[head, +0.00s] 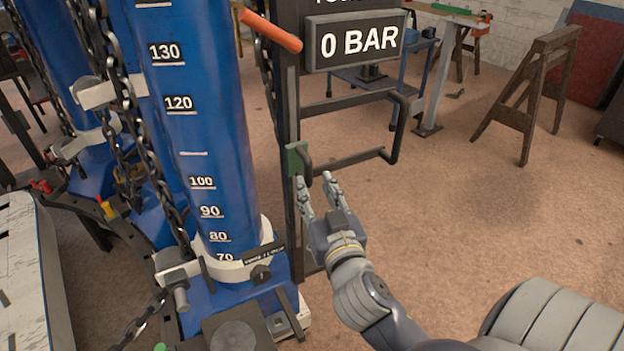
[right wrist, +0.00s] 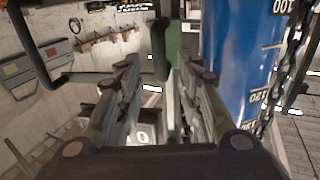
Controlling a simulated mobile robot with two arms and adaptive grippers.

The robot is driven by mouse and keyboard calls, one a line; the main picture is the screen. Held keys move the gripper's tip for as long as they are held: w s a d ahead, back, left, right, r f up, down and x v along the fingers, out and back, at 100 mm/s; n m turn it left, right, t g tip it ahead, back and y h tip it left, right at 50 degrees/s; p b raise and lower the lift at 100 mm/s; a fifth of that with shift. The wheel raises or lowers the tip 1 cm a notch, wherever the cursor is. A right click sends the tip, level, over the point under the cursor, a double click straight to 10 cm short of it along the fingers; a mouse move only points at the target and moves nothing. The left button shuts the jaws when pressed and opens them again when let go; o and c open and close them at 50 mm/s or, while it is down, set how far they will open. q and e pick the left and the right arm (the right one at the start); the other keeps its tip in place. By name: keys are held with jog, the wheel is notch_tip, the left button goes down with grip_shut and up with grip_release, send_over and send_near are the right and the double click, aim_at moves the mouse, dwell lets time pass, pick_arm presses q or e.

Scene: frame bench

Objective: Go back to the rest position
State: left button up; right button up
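My right gripper (head: 318,192) reaches up in the middle of the head view, beside the dark frame post. Its two fingers are apart, and nothing shows between them in the head view. A green block with a dark handle (head: 297,160) on the post is just beyond the fingertips. In the right wrist view the fingers (right wrist: 165,85) are spread, with the green part (right wrist: 174,45) and a dark handle (right wrist: 158,50) past the tips. I cannot tell whether the fingers touch the handle. My left gripper is not in view.
A blue cylinder (head: 215,120) with a number scale and hanging chains stands on the left. A sign (head: 355,40) reads "0 BAR". An orange lever (head: 270,30) sticks out at the top. A wooden trestle (head: 535,90) stands at the back right.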

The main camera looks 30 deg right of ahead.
jog(key=shift+s+a, duration=0.15)
jog(key=shift+s, duration=0.45)
jog(key=shift+f, duration=0.1)
jog(key=a+f+n+g+y, duration=0.2)
jog(key=f+g, duration=0.1)
jog(key=f, duration=1.4)
jog(key=a+f+n+g+y, duration=0.2)
jog(key=f+g, duration=0.1)
jog(key=f, duration=1.3)
jog(key=s+a+f+n+g+y, duration=0.1)
jog(key=s+f+g, duration=0.1)
jog(key=s+f, duration=0.6)
jog(key=s+a+f+g, duration=0.15)
jog(key=s+f, duration=0.25)
jog(key=f, duration=0.8)
jog(key=s+f+g, duration=0.2)
jog(key=s+f, duration=0.2)
jog(key=s, duration=0.4)
jog(key=s+f+n+g, duration=0.1)
jog(key=s+f+g, duration=0.1)
jog(key=s+f, duration=0.3)
jog(key=s+f+g, duration=0.2)
jog(key=s+f, duration=0.3)
jog(key=s, duration=0.7)
jog(key=shift+s+y, duration=0.15)
jog(key=shift+y, duration=0.25)
